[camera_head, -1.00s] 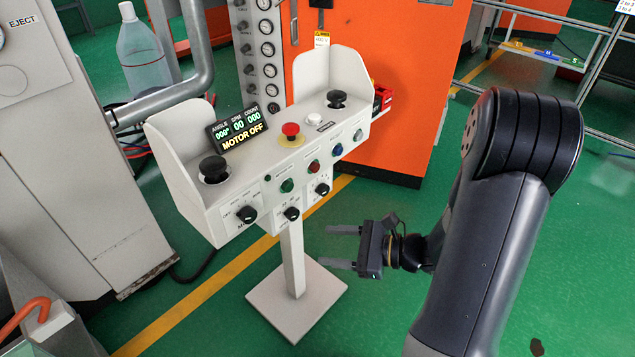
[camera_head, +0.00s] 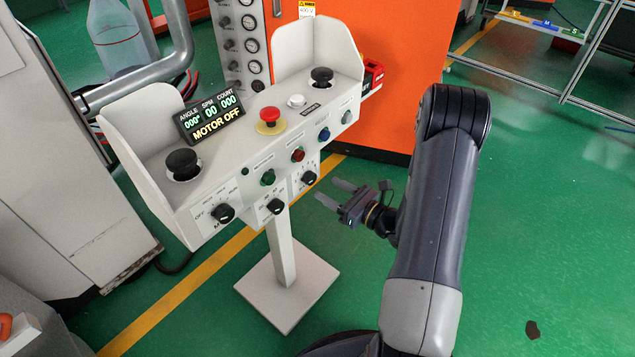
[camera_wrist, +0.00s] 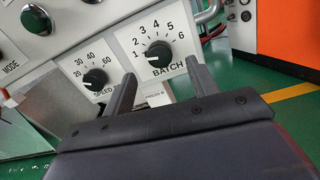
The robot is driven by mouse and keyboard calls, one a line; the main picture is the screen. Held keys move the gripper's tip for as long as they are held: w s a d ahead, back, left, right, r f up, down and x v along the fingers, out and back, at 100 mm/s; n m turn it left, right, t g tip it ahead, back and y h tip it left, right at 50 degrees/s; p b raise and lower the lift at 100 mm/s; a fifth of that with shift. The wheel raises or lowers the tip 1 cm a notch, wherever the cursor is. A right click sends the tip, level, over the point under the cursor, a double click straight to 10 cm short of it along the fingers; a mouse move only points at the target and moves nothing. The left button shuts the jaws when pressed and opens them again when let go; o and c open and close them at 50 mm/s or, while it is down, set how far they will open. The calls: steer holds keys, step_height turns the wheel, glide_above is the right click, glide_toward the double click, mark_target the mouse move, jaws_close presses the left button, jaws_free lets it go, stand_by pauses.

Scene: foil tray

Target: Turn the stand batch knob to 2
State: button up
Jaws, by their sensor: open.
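The batch knob (camera_wrist: 158,54) is a black round knob on a white plate marked 1 to 6 with "BATCH" below. A small pale mark on its left side seems to face the 1. In the head view the knob (camera_head: 309,178) is the rightmost of three on the front of the pale stand (camera_head: 205,205). My gripper (camera_head: 329,192) is open and empty, to the lower right of the knob and apart from it. In the wrist view the fingers of my gripper (camera_wrist: 160,72) reach up toward the plate, and the knob shows between and beyond their tips.
The speed knob (camera_wrist: 94,80) is close to the left of the batch knob. Green (camera_head: 268,178), red (camera_head: 298,155) and blue (camera_head: 324,134) buttons sit above. A red mushroom button (camera_head: 271,118) is on top. The display (camera_head: 211,120) reads MOTOR OFF. Open green floor lies to the right.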

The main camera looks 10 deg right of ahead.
mark_target(313, 180)
steer(key=shift+x, duration=2.55)
steer(key=shift+c, duration=0.5)
steer(key=c, duration=0.9)
